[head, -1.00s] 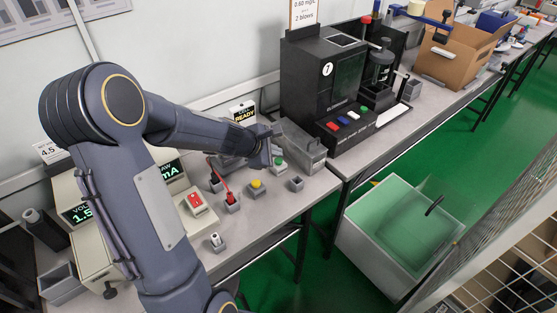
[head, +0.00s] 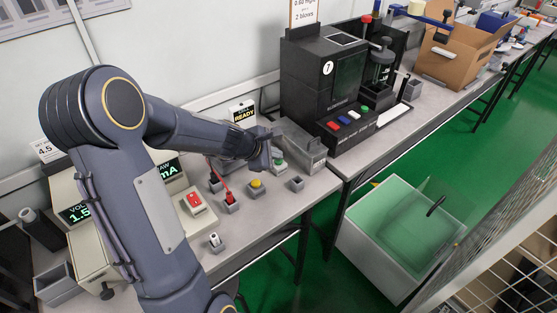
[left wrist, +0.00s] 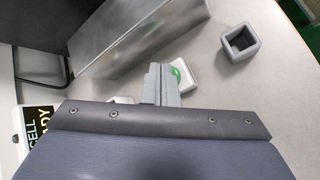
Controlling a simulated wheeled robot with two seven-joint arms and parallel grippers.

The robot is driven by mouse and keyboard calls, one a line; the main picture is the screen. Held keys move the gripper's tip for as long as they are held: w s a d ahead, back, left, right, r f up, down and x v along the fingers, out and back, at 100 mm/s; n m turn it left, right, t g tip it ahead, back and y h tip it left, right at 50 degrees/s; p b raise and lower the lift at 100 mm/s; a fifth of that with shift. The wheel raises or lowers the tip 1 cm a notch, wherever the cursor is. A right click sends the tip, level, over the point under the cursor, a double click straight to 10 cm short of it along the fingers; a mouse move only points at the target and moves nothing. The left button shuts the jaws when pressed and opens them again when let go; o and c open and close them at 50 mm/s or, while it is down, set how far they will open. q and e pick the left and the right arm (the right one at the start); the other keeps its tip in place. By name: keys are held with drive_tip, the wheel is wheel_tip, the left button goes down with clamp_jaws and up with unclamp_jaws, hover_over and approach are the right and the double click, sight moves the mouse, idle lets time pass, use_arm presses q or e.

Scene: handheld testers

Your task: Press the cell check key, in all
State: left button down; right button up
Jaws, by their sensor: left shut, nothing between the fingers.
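A green button (head: 279,163) on a small light base stands on the bench near the small sign reading READY (head: 243,112). In the left wrist view the green button (left wrist: 177,75) is partly hidden behind my gripper's fingers. My left gripper (head: 268,160) is shut and empty, with its fingertips right at the green button; I cannot tell whether they touch it. In the left wrist view the shut fingers (left wrist: 160,80) overlap the button's left side. The sign there reads CELL and part of READY (left wrist: 40,125). No label shows on the button itself.
A grey metal bin (head: 303,148) stands just behind the green button. A yellow button (head: 256,183), a small open grey holder (head: 296,184) and a box with a red switch (head: 194,201) are nearby. A black tester (head: 322,80) stands on the right.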

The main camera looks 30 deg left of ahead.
sight(275, 163)
use_arm(q)
drive_tip(key=shift+f, duration=0.25)
drive_tip(key=shift+r, duration=0.15)
idle(0.3)
drive_tip(key=shift+r+p, duration=0.65)
drive_tip(key=shift+r, duration=0.1)
wheel_tip(275, 163, up, 5)
drive_tip(key=p, duration=0.4)
drive_tip(key=shift+p, duration=0.4)
